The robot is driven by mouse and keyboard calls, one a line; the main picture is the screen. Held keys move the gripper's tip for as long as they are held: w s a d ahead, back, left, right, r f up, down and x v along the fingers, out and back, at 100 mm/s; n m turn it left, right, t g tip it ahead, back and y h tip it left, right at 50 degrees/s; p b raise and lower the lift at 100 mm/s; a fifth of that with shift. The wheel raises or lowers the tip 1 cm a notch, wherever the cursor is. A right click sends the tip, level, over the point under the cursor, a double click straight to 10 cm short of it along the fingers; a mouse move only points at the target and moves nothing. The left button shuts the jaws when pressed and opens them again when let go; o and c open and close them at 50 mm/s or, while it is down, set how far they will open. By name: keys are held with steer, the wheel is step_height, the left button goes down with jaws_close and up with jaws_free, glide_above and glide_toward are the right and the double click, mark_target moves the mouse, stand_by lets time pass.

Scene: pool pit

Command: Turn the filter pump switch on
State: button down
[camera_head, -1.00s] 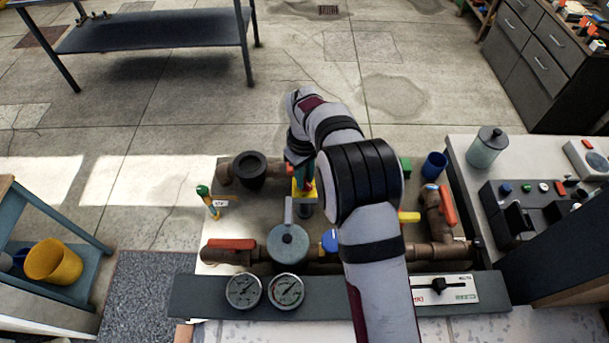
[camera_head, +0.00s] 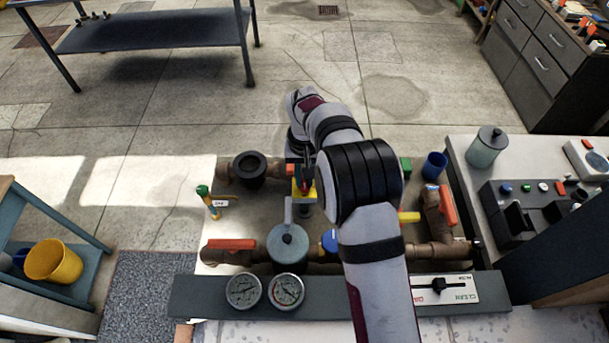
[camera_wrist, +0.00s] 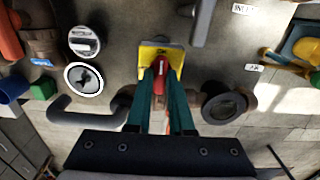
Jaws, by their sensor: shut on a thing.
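The switch is a red lever (camera_wrist: 159,72) on a yellow plate (camera_wrist: 151,49), near the top middle of the wrist view. The plate's yellow edge (camera_head: 311,190) also shows in the head view, left of my arm. My gripper (camera_wrist: 160,84) has its two teal fingers on either side of the red lever and is shut on it. The lettering on the plate is too small to read. In the head view my arm hides part of the switch and fingers.
A black pipe opening (camera_head: 249,168), a grey lidded canister (camera_head: 288,246) and two gauges (camera_head: 244,291) stand left of my arm. A red valve handle (camera_head: 449,205) is to the right. A slider panel (camera_head: 460,289) lies at the front right. Open floor lies beyond.

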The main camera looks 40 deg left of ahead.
stand_by(0.5)
steer(key=c, duration=0.8)
jaws_free()
step_height(320, 180, up, 16)
steer(key=shift+f, duration=0.1)
